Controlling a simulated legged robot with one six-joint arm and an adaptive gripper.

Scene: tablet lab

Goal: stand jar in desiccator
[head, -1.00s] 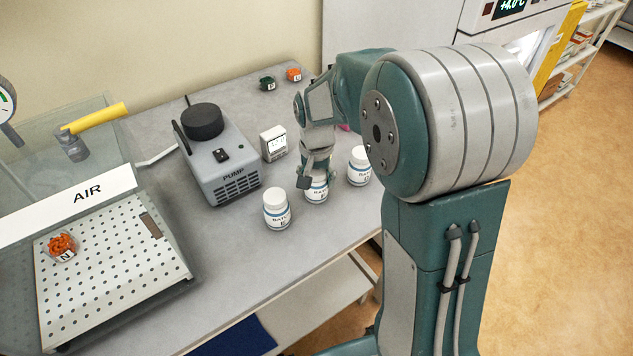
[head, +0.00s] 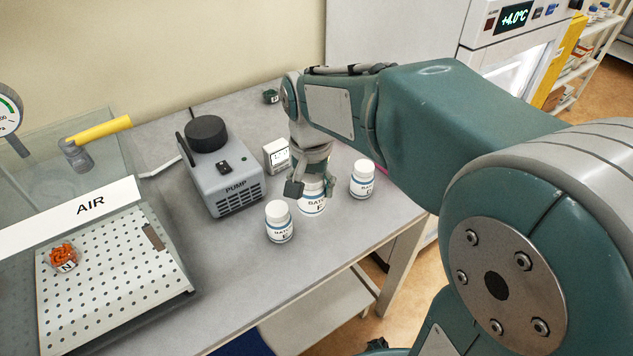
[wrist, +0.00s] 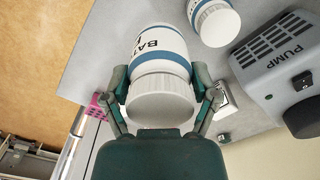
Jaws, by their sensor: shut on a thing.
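The white jar with a blue-banded BATCH label (head: 314,208) is in my gripper (head: 311,188), near the middle of the bench. In the wrist view the same jar (wrist: 157,62) lies between both fingers, its ribbed white cap towards my palm. My gripper is shut on it, and its letter seems to be F. I cannot tell whether its base is off the bench. The desiccator (head: 100,238) is at the left, with a perforated white plate, clear walls and an AIR strip. A small dish of orange beads marked N (head: 64,257) sits on its plate.
A similar jar (head: 279,222) stands close on the left, and another (head: 362,180) on the right. The grey pump (head: 222,180) and a small white box (head: 276,156) stand behind. A yellow valve handle (head: 100,129) rises over the desiccator.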

